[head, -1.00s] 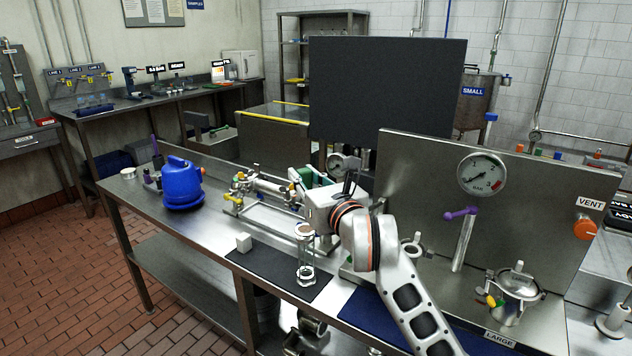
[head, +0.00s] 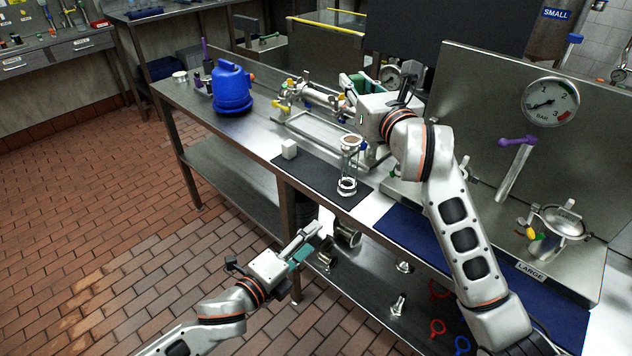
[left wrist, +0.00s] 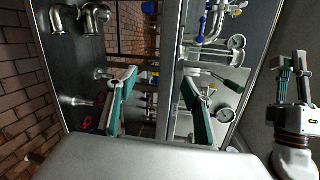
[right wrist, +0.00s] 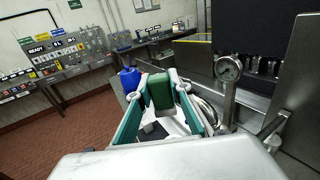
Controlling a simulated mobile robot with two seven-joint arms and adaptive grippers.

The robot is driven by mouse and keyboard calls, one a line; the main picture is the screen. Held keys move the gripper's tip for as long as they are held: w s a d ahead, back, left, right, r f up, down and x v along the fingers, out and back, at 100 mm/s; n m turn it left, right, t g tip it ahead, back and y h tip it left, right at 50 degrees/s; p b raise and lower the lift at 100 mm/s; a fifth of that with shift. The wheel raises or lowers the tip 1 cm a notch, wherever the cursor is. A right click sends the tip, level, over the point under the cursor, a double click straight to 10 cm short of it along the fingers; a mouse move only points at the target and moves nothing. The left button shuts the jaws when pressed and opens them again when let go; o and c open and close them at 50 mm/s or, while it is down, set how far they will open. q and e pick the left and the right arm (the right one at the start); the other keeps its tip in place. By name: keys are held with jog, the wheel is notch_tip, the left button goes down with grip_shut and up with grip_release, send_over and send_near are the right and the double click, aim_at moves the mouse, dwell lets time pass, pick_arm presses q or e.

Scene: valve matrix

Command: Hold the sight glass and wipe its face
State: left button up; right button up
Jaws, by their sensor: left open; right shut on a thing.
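The sight glass (head: 348,168), a clear cylinder with metal ends, stands upright on a black mat (head: 320,181) at the bench's front. A small white block (head: 289,149) sits behind it to the left; I cannot tell whether it is a wiping pad. My right gripper (head: 378,84) is beyond the sight glass, apart from it, shut on a green block that shows between its fingers (right wrist: 160,92) in the right wrist view. My left gripper (head: 307,245) is open and empty, in front of the bench and below its top; its spread fingers show in the left wrist view (left wrist: 158,85).
A pipe rig (head: 325,125) and a blue jug (head: 231,88) stand further back on the bench. A steel panel with a gauge (head: 550,102) rises at right, above a blue mat (head: 415,235). Metal fittings lie on the lower shelf (head: 368,283). The floor at left is clear.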

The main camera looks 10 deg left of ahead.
pick_arm(q)
jog(key=w+d+r+m+h, duration=0.15)
jog(key=w+r+m, duration=0.25)
jog(key=r+m, duration=0.4)
jog(key=m+h, duration=0.1)
jog(key=m, duration=0.8)
send_near(344, 163)
jog(key=shift+t, duration=0.3)
jog(key=x, duration=1.2)
jog(key=shift+w+d+f, duration=0.1)
jog(key=shift+d+f, duration=0.05)
jog(key=shift+f, duration=0.05)
grip_shut()
